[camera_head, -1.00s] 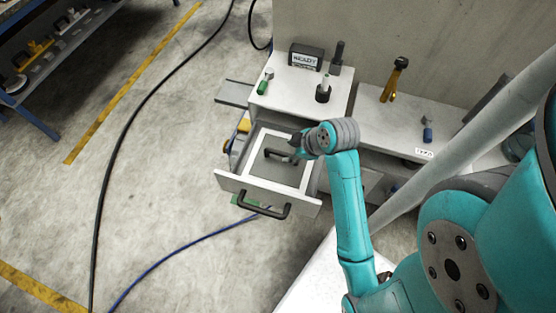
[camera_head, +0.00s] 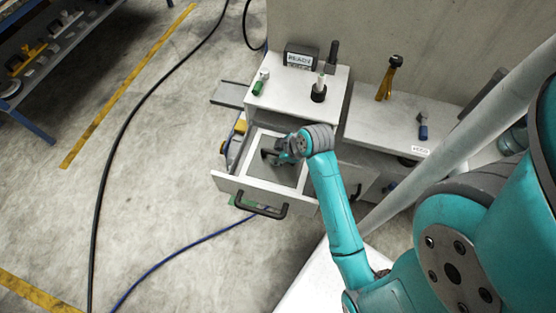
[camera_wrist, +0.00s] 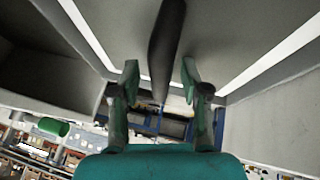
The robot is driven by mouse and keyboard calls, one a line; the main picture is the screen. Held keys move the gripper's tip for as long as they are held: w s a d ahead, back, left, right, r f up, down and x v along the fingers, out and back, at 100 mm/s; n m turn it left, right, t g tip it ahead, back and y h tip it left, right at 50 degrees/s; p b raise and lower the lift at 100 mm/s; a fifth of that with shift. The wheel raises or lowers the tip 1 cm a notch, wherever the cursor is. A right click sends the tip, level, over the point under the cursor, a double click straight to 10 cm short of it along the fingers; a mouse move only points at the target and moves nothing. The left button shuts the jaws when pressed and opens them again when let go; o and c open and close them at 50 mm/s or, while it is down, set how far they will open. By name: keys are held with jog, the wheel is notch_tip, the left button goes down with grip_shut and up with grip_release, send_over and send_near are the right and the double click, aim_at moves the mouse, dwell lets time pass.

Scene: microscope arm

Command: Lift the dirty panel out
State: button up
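The open drawer (camera_head: 225,183) holds a flat grey panel (camera_head: 286,174) with a pale border and a dark bar handle on top. The panel also shows in the wrist view (camera_wrist: 225,35). My gripper (camera_head: 272,155) is low over the panel at its handle. In the wrist view, my gripper's two green fingertips (camera_wrist: 161,75) are apart, one on each side of the dark handle (camera_wrist: 166,45). Gaps show between the handle and both fingers. In the head view my wrist hides part of the panel and handle.
The drawer's front has a black pull handle (camera_head: 262,206). A white cabinet top (camera_head: 290,92) behind it bears a READY display (camera_head: 301,56), a green-handled tool (camera_head: 260,83) and a dark post (camera_head: 319,92). A bench (camera_head: 375,124) stands at right. Floor at left is open, with cables.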

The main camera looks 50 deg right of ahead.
grip_shut()
